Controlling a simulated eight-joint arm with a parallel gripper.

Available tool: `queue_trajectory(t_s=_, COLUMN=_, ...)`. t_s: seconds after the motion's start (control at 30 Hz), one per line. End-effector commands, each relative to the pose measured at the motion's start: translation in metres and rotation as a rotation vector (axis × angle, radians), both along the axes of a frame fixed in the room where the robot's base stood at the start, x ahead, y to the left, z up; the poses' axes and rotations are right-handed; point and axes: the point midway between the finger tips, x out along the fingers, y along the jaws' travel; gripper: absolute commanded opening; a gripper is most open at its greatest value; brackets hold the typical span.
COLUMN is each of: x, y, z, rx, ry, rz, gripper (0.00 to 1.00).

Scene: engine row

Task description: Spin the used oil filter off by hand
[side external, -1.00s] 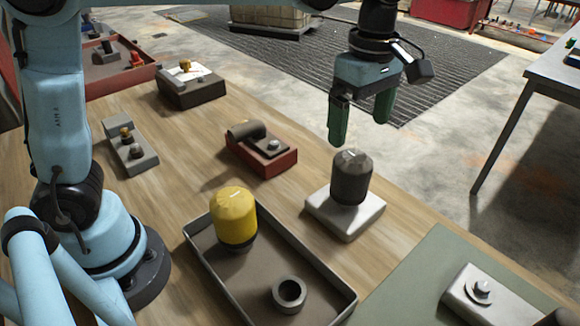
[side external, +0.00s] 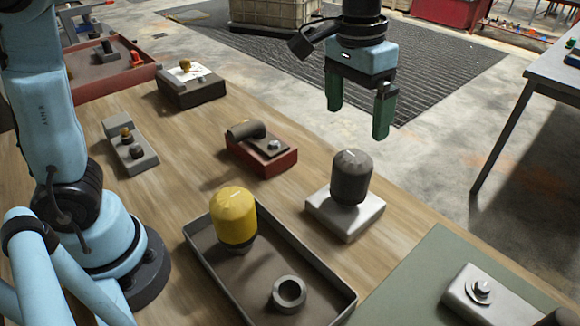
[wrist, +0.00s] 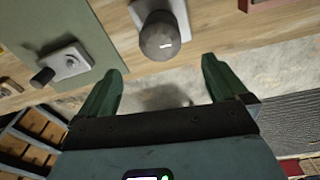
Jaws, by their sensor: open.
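The dark grey oil filter (side external: 351,177) stands upright on a pale block (side external: 346,216) on the wooden bench. It also shows in the wrist view (wrist: 160,40), ahead of the fingers and apart from them. My gripper (side external: 357,112) is open and empty, with green fingers pointing down, above and a little behind the dark filter in the side view. In the wrist view my gripper (wrist: 160,82) shows its two fingers spread wide with nothing between them. A yellow filter (side external: 234,216) stands upright in the left part of a shallow dark tray (side external: 318,270).
A grey ring (side external: 289,293) lies in the tray. A red block with a dark cylinder (side external: 262,152), a grey block (side external: 131,150) and a dark box (side external: 190,88) stand further back. A green mat (side external: 425,270) with a pale block (side external: 490,295) is at right.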

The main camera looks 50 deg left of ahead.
Motion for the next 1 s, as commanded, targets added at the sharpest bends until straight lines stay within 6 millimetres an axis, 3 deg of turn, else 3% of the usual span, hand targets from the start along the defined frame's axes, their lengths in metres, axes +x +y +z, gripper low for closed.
queue_trajectory(t_s=0.2, x=-0.002, y=0.002, z=0.002, rx=0.014, ry=-0.047, rz=-0.424, gripper=1.00)
queue_trajectory(t_s=0.37, x=-0.003, y=0.002, z=0.002, rx=0.022, ry=-0.065, rz=-0.592, gripper=1.00)
queue_trajectory(t_s=0.67, x=-0.001, y=0.001, z=-0.016, rx=0.024, ry=-0.071, rz=-0.636, gripper=1.00)
queue_trajectory(t_s=1.0, x=0.004, y=-0.004, z=-0.071, rx=0.025, ry=-0.070, rz=-0.635, gripper=1.00)
